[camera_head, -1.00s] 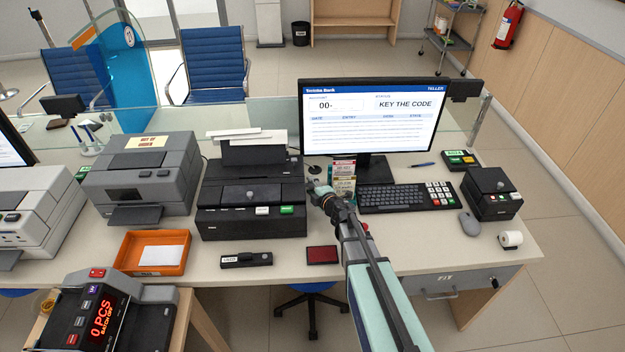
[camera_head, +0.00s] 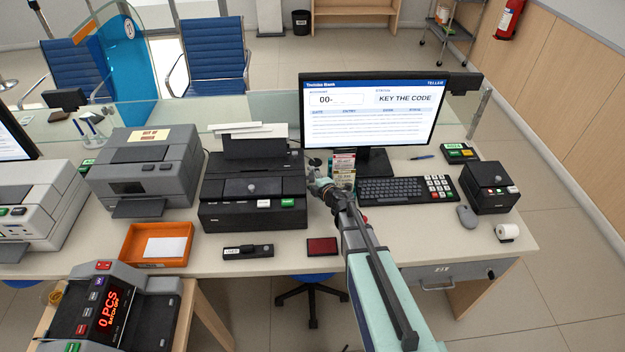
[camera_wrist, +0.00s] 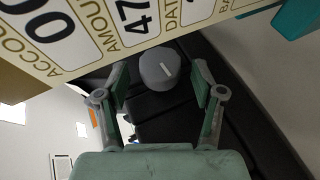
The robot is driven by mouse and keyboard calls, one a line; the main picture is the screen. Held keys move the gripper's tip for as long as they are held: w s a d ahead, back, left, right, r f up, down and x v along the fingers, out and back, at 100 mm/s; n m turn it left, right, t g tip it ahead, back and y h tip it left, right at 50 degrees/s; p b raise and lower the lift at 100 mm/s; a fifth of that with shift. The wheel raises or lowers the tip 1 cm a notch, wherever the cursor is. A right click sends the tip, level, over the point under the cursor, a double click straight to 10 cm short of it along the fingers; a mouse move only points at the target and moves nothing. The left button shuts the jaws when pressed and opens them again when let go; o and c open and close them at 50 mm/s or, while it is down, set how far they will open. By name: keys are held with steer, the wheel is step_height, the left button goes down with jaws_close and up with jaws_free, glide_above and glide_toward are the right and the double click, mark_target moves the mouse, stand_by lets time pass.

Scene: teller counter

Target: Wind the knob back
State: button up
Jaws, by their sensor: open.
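A round grey knob (camera_wrist: 160,70) with a white mark on its face is in the middle of the wrist view. It sits against the black side of what appears to be the black printer (camera_head: 253,205). My gripper (camera_wrist: 160,88) is open, with one finger on each side of the knob and visible gaps between. In the head view my gripper (camera_head: 316,183) is at the printer's right side. There the knob cannot be made out clearly.
A printed card (camera_wrist: 110,30) with account, amount and date fields fills the wrist view's upper left, close to the fingers. It stands as a small slip holder (camera_head: 342,168) before the monitor (camera_head: 372,112). The keyboard (camera_head: 392,190) is to the right, a red pad (camera_head: 321,246) in front.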

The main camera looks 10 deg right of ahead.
steer(key=shift+s, duration=0.15)
steer(key=v, duration=1.1)
steer(key=shift+s+r, duration=0.2)
steer(key=shift+s, duration=0.1)
steer(key=shift+d, duration=0.1)
